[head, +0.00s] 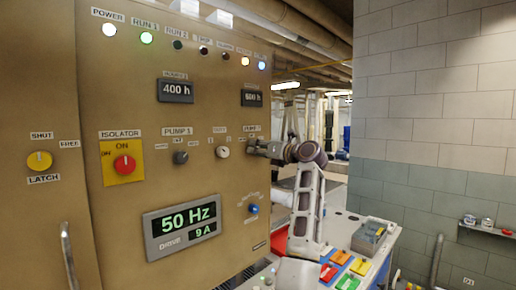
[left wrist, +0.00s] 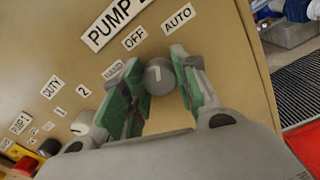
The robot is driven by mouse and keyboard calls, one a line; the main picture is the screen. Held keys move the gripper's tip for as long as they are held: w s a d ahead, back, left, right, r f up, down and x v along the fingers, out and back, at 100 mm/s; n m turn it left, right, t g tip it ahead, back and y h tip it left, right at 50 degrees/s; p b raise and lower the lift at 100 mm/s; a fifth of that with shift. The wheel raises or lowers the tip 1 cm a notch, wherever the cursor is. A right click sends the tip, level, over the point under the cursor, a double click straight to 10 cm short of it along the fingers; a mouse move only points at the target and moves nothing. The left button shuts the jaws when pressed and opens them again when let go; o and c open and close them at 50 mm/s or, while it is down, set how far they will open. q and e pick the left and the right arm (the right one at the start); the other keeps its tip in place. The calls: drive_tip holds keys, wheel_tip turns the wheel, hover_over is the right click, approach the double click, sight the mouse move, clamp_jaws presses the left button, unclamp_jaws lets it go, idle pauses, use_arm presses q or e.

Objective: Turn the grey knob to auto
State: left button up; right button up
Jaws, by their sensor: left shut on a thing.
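The cabinet panel (head: 120,215) carries a grey knob under the PUMP 2 label (left wrist: 118,20). In the left wrist view this grey knob (left wrist: 159,78) sits between my left gripper's green-padded fingers (left wrist: 160,92). My left gripper (head: 252,148) is shut on the knob at the panel's right side; in the head view it hides the knob. The OFF label (left wrist: 134,38) and AUTO label (left wrist: 178,18) lie above the knob, with a HAND label at its left. The knob's small white mark seems to point roughly toward OFF. My right gripper is not seen.
Another dark knob (head: 180,157) under PUMP 1 and a pale DUTY knob (head: 223,152) sit left of my gripper. A red isolator knob (head: 124,165), yellow knob (head: 40,160) and blue knob (head: 253,209) are also on the panel. A bench with coloured blocks (head: 340,257) stands lower right.

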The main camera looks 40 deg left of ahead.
use_arm(q)
drive_tip(key=shift+m+p, duration=0.55)
drive_tip(key=shift+m, duration=1.15)
drive_tip(key=o, duration=1)
drive_tip(key=shift+o, duration=0.2)
drive_tip(key=shift+d, duration=0.1)
drive_tip(key=d, duration=1.2)
drive_tip(key=shift+s+f, duration=0.15)
drive_tip(key=shift+s, duration=0.2)
